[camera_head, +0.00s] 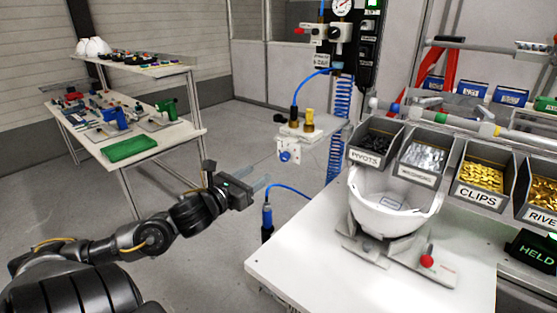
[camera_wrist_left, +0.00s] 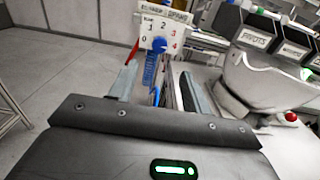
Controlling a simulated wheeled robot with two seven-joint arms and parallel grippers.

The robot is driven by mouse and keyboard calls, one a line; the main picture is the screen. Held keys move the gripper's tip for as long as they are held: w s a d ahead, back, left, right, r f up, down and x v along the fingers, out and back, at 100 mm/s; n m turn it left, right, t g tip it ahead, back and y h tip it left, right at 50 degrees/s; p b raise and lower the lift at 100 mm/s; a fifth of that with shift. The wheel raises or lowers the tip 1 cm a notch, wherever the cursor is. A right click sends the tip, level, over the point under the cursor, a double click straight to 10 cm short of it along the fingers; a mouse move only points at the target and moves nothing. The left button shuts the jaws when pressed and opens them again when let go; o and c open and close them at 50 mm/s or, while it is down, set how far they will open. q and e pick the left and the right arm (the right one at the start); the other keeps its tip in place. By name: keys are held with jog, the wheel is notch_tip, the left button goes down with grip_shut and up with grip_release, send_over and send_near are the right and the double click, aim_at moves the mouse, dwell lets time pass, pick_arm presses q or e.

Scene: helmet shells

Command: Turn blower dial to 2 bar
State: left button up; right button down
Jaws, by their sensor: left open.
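The white blower dial panel (camera_head: 287,143) stands near the middle of the head view, with a blue round knob (camera_head: 285,156) on its face. In the left wrist view the panel (camera_wrist_left: 176,30) shows numbers from 0 to 4 around the blue knob (camera_wrist_left: 158,45). Which number the knob points to is too small to tell. My left gripper (camera_head: 262,184) is open and empty, below and to the left of the knob in the head view. In the left wrist view its fingers (camera_wrist_left: 160,82) are apart, with the panel beyond them. My right gripper is not in view.
A white bench (camera_head: 330,270) with a helmet shell (camera_head: 395,207) and labelled bins (camera_head: 425,160) stands at right. A blue hose (camera_head: 292,188) loops beside my left gripper to a blue-and-black tool (camera_head: 267,215). A coiled blue hose (camera_head: 338,125) hangs behind. A cluttered table (camera_head: 170,140) stands at left.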

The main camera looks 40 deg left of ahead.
aim_at(282, 158)
pick_arm(q)
jog(key=w+p, duration=0.1)
jog(key=w, duration=0.3)
jog(key=w+p, duration=0.2)
jog(key=w, duration=0.3)
jog(key=shift+w+a+r, duration=0.15)
jog(key=shift+w, duration=0.75)
jog(key=c, duration=1)
